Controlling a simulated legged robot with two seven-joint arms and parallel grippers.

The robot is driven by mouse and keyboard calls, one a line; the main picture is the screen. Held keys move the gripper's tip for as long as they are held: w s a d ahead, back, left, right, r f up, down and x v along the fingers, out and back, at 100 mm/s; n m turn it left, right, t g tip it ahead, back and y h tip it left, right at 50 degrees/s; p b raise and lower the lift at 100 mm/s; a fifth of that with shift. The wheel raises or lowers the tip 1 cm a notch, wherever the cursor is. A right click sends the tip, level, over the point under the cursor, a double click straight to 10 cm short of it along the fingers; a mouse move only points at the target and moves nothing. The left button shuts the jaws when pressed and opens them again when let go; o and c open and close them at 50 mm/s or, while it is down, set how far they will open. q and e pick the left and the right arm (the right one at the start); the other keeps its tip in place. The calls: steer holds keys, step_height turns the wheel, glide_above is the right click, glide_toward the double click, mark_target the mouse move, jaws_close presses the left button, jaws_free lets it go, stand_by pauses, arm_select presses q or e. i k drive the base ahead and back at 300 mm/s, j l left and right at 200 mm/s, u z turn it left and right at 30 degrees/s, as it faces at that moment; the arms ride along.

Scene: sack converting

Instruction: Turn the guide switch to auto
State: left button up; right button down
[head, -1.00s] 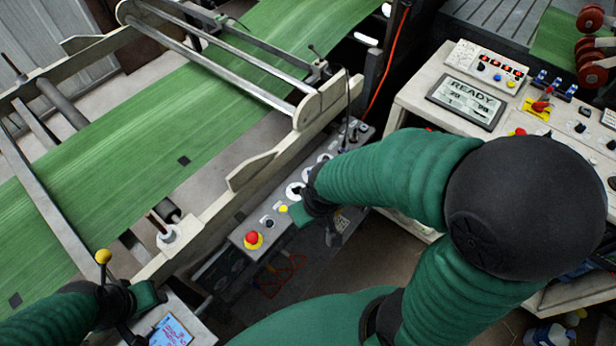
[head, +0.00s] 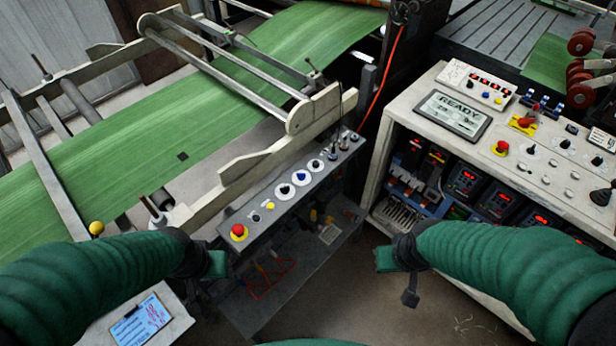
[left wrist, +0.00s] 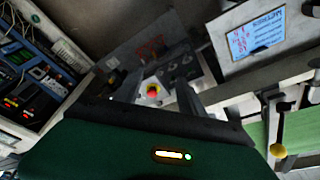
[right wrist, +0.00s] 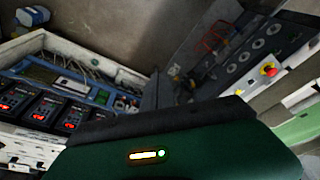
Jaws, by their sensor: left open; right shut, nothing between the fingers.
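A grey control panel (head: 262,221) runs along the side of the green web machine. It carries a red stop button (head: 238,231), a yellow button (head: 270,205) and knobs on round white dials, among them a middle blue knob (head: 300,177). The labels are too small to read, so I cannot tell which is the guide switch or where it points. My left gripper (head: 216,265) is open, just below the panel's near end, apart from it. My right gripper (head: 397,278) is shut and empty, right of the panel over the floor. The panel also shows in the right wrist view (right wrist: 225,78).
A white console (head: 405,115) with a READY screen (head: 451,113) stands at the right, with lit drive units (head: 467,182) inside. Open floor (head: 350,285) lies between panel and console.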

mark_target(302, 176)
steer(key=i+l+u, duration=0.35)
steer(key=l, duration=0.2)
steer(key=i+l+u, duration=0.35)
steer(key=l, duration=0.3)
steer(key=i+l+u, duration=0.2)
steer(key=l, duration=0.15)
steer(key=u, duration=1.05)
